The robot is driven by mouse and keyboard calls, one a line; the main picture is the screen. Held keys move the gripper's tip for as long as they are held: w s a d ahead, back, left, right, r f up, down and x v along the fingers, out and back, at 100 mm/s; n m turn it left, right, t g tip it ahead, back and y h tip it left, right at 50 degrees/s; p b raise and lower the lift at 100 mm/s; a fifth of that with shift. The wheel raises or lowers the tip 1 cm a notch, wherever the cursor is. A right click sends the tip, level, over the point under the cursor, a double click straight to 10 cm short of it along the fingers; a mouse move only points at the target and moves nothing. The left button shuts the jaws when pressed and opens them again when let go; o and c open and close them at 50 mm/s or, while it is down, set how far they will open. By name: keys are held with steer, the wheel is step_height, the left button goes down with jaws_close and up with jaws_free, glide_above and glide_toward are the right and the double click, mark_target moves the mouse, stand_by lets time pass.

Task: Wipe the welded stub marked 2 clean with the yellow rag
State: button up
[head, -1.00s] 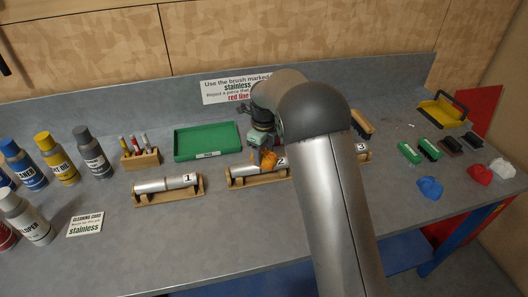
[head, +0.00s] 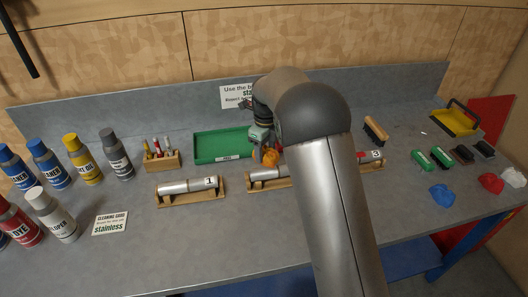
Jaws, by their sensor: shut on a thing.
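The welded stub marked 2 (head: 256,175) is a silvery tube on a wooden cradle behind my arm. Its right part and its number label are hidden by my arm. My gripper (head: 267,151) is above the stub, shut on the yellow rag (head: 270,158), which looks orange-yellow and bunched. The rag is at the upper side of the stub, and it appears to touch the tube, though the contact is hard to make out.
Stub 1 (head: 190,187) lies on its cradle to the left, and stub 3's label (head: 376,155) shows to the right. A green tray (head: 222,157) stands behind. Bottles (head: 88,166) stand at far left; brushes (head: 441,157) and blue, red and white rags (head: 440,196) lie at right.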

steer(key=shift+r+p, duration=0.7)
steer(key=shift+r, duration=0.95)
